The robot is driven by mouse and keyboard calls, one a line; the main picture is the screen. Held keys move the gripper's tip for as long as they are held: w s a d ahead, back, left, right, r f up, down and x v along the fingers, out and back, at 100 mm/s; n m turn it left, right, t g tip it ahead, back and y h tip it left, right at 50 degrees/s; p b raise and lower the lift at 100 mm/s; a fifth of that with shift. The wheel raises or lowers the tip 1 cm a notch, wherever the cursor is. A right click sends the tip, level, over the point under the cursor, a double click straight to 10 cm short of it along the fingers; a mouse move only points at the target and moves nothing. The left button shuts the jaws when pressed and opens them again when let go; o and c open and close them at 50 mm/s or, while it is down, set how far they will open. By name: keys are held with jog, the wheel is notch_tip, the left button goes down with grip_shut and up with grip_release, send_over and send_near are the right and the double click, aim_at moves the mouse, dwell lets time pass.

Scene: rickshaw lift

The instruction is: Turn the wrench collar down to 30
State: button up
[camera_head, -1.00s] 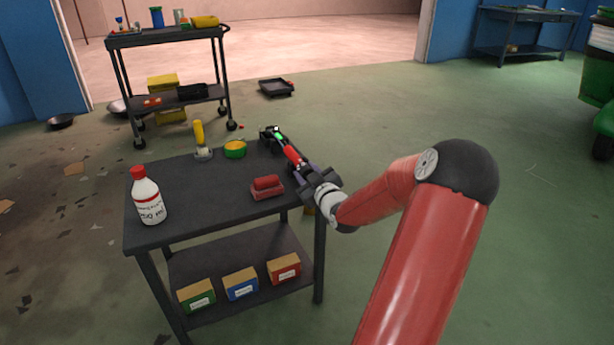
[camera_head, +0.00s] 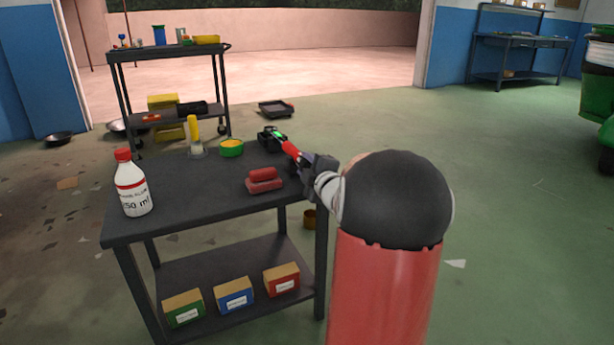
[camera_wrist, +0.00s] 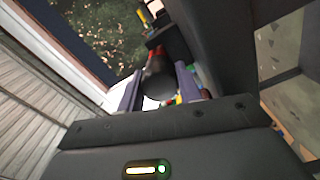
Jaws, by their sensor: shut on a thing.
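The wrench (camera_head: 288,146), with a red handle and a small green light, is at the far right corner of the dark cart top. In the wrist view its dark rounded end, the collar (camera_wrist: 158,78), sits between my two fingers, with red beyond it. My gripper (camera_head: 305,161) is shut on that collar at the cart's right edge; its fingers also show in the wrist view (camera_wrist: 158,90). The scale and its reading are too small to tell. My forearm is mostly hidden behind my elbow.
On the cart (camera_head: 190,205) stand a white bottle with a red cap (camera_head: 132,185), a red block-like tool (camera_head: 264,181), a green-yellow tin (camera_head: 231,147) and a yellow-handled item (camera_head: 194,135). Small boxes (camera_head: 234,294) sit on its lower shelf. Another cart (camera_head: 172,46) stands behind.

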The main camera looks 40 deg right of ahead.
jog(key=shift+n, duration=0.9)
jog(key=o, duration=1)
